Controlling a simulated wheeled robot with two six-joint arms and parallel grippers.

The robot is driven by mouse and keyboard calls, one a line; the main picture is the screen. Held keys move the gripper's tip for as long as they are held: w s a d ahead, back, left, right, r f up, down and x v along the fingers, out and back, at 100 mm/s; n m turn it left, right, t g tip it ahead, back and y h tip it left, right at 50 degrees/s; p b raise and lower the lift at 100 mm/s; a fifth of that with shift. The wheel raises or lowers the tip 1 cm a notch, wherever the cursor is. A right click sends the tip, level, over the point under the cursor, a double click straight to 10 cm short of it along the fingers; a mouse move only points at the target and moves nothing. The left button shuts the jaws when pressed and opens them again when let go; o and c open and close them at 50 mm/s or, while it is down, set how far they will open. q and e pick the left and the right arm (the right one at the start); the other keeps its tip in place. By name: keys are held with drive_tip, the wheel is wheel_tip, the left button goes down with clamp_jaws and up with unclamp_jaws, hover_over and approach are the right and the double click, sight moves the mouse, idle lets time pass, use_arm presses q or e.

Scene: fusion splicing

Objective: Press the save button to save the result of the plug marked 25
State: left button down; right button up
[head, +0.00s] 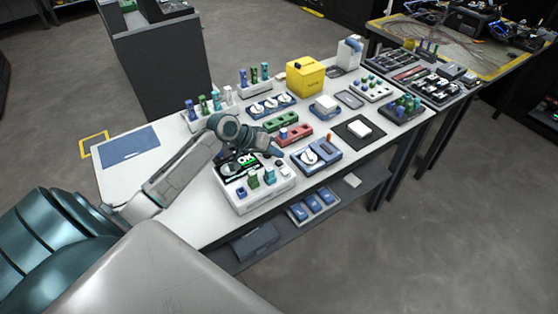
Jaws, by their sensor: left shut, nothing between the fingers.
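The white splicing device (256,203) stands near the front of the white table. Its dark screen (231,170) shows a green "OK" and is partly hidden by my left arm. Several small blue, green and teal plugs stand on its front part, one of them a green plug (254,181). Dark and white button-like parts (287,170) sit at its right end. The number 25 and the save label are too small to read. My left gripper (277,153) is shut and empty, just above and behind the device's right end; I cannot tell whether it touches anything. My right gripper is out of view.
Behind my left gripper are a red holder (296,136) and a green holder (281,122). A blue unit with a white dial (323,164) stands to the right. A yellow box (305,78) stands at the back. The table's left end by the blue mat (130,146) is clear.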

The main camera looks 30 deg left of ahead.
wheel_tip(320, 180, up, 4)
drive_tip(key=p, duration=0.3)
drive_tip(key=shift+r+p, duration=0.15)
drive_tip(key=shift+p, duration=0.25)
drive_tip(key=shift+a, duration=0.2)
idle(0.3)
